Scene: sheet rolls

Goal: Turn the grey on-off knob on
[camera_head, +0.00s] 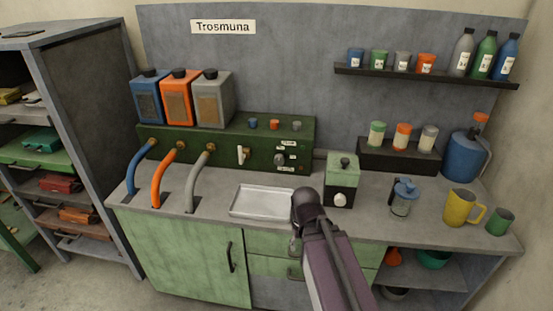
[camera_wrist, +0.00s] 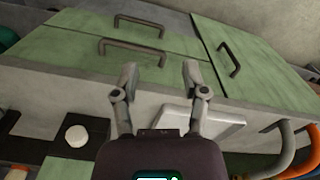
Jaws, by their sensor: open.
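A dark green panel unit (camera_head: 225,146) stands at the back of the counter, with a lever, small white labels and what looks like a small grey knob (camera_head: 279,160) near its right end. Its setting is too small to read. A small green and black box (camera_head: 343,172) to the right carries a round pale knob (camera_head: 340,200), also seen at left in the wrist view (camera_wrist: 76,136). My gripper (camera_wrist: 160,75) is open and empty, its fingers apart over the counter front. In the head view my arm hides the fingers. My gripper touches neither knob.
A metal tray (camera_head: 262,202) lies on the counter. Blue, orange and grey hoses (camera_head: 190,180) rise at left. A glass jar (camera_head: 404,197), yellow jug (camera_head: 460,207) and green cup (camera_head: 499,222) stand at right. A shelf (camera_head: 425,77) with bottles hangs above.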

